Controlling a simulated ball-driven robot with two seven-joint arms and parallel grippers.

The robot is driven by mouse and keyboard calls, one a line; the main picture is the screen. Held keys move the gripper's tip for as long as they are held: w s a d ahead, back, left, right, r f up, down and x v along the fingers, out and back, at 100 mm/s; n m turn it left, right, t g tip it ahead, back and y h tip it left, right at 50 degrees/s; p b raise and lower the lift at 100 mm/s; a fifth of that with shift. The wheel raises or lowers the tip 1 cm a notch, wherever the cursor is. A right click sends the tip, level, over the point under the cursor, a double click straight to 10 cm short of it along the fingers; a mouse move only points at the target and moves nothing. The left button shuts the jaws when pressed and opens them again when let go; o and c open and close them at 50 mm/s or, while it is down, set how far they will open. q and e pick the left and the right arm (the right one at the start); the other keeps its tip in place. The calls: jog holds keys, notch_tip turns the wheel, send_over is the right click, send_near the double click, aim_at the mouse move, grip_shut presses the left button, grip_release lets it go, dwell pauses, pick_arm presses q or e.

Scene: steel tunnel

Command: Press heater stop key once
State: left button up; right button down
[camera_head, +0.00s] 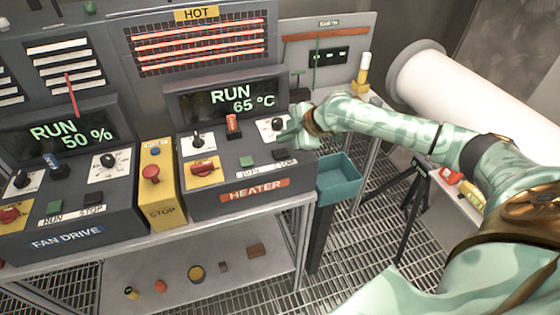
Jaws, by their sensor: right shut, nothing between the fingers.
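The heater console (190,205) stands at centre, with an orange HEATER label (254,190) on its front. Its display (228,98) reads RUN 65 °C. The heater's green run key (247,161) is on the sloped panel, and the dark stop key (280,155) is to its right with a white label below. My right gripper (285,139) is shut and empty, over the right part of the panel just above the stop key in the picture. It partly covers the dial there. I cannot tell whether it touches the panel. My left gripper is not in view.
The fan drive console (68,243) stands at left, showing RUN 50 %. A yellow stop box (158,200) with a red button (150,174) is between the consoles. A HOT grille (200,47) is behind. A teal bin (340,178) is at right.

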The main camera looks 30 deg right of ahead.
aim_at(276, 150)
jog(key=shift+f+b, duration=0.3)
jog(key=shift+f, duration=0.7)
dwell(1.2)
jog(key=shift+f, duration=0.4)
jog(key=shift+f, duration=0.5)
dwell(0.6)
jog(key=shift+r, duration=0.15)
jog(key=shift+r+p, duration=0.7)
jog(key=shift+r, duration=0.1)
